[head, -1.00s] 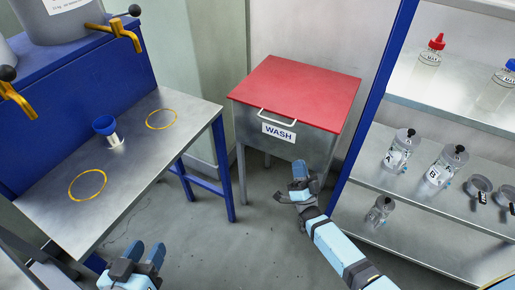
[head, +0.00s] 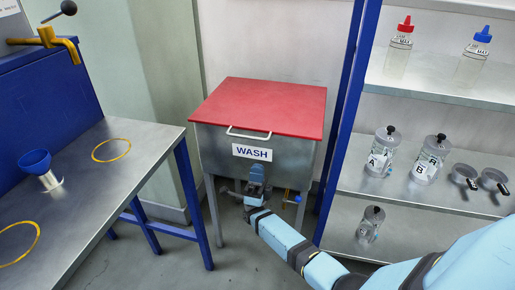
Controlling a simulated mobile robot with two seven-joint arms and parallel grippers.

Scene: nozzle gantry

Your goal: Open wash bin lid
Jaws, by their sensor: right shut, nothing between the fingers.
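The wash bin (head: 215,150) is a grey metal box on legs, with a white label reading WASH. Its red lid (head: 262,105) lies flat and closed on top. A pale bar handle (head: 248,134) sits at the lid's front edge. My right gripper (head: 257,172) is in front of the bin, below the label and the handle, apart from the handle. Its fingers point up and are shut with nothing between them. My left gripper is out of the picture.
A steel table (head: 110,175) with yellow rings and a blue funnel (head: 36,162) stands at left. At right, a shelf (head: 440,195) with a blue post (head: 345,120) holds several bottles and jars. The space above the lid is clear.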

